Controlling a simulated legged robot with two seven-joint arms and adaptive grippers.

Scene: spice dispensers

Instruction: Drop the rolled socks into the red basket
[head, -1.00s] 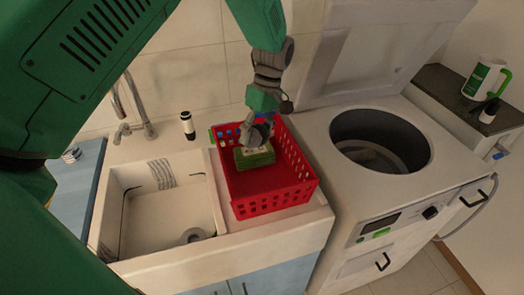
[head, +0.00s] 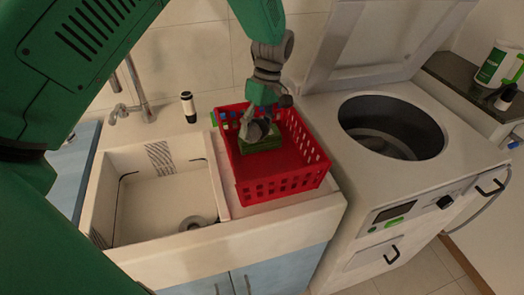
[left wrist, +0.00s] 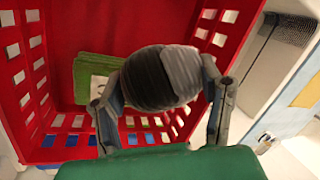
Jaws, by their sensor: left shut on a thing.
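The rolled socks are a dark grey bundle with a lighter grey band in the left wrist view (left wrist: 160,78). My left gripper (head: 257,130) is shut on them, with one finger on each side. The red basket (head: 292,182) is a perforated open crate on the counter, right of the sink. In the head view the gripper and socks show over the basket's inside, near its back left. Their exact height above the basket floor is hard to tell. The gripper hides most of the socks in the head view. My right gripper is not in view.
A green packet-like item (head: 262,147) lies inside the basket close to the socks. Small blue and green items (head: 225,119) show by its back left. The sink (head: 160,200) is left and the open top-loading washer (head: 392,127) right. The basket's front floor is clear.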

